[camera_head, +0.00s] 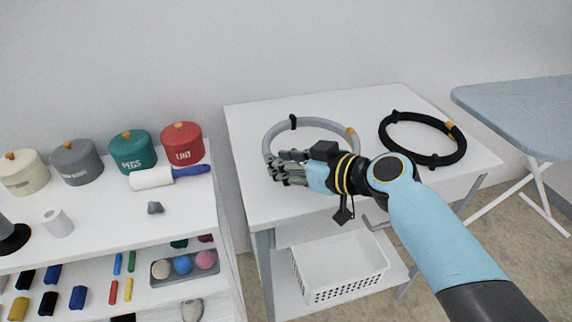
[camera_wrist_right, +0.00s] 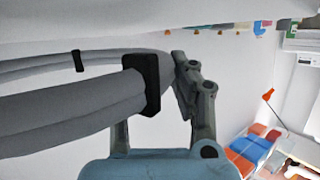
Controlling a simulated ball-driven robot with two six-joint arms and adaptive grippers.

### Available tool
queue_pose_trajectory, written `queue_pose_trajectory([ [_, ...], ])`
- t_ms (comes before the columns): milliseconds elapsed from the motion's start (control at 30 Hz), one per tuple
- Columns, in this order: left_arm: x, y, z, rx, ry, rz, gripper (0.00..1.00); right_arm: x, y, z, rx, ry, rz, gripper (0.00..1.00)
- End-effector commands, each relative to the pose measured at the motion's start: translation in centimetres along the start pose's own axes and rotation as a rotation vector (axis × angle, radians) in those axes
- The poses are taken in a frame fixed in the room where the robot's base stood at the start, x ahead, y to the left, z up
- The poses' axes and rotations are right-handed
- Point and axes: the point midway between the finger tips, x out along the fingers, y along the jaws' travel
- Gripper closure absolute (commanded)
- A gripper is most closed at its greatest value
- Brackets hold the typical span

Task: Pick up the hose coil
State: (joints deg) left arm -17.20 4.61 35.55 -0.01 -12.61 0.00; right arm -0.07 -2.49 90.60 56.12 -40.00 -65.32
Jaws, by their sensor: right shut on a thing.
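A grey hose coil (camera_head: 330,123) with black ties and an orange fitting lies at the left side of the white table (camera_head: 245,185). My right gripper (camera_head: 272,168) is at the coil's near left edge and is shut on it. In the right wrist view the grey hose (camera_wrist_right: 60,113) runs between the fingers (camera_wrist_right: 165,100), with a black tie close to the grip. A second coil, black (camera_head: 424,117) with an orange fitting, lies on the right side of the table, apart from my gripper. My arm hides part of the grey coil's near side. My left gripper is not in view.
A white shelf unit (camera_head: 105,232) stands left of the table, with several lidded pots, a lint roller (camera_head: 168,177) and small items. A white basket (camera_head: 340,268) sits under the table. A blue ironing board (camera_head: 520,115) is at the right.

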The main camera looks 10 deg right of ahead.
Motion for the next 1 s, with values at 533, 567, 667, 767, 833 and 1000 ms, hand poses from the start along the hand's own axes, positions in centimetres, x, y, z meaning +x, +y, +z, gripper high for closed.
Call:
queue_pose_trajectory([
  [533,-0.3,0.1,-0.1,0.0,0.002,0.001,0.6,-10.9,3.7,-4.1,-0.008,-0.001,0.0,1.0],
  [567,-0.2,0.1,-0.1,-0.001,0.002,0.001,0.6,-11.3,3.9,-4.2,-0.009,0.0,0.001,1.0],
  [667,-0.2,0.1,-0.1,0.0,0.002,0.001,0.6,-12.4,4.2,-4.5,-0.006,0.0,0.001,1.0],
  [767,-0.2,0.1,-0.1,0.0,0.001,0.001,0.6,-12.9,4.4,-4.6,-0.004,0.002,0.001,1.0],
  [833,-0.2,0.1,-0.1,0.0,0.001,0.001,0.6,-13.1,4.5,-4.7,-0.003,0.002,0.001,1.0],
  [1000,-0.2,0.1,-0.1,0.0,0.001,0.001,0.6,-13.2,4.5,-4.8,-0.002,0.003,0.001,1.0],
])
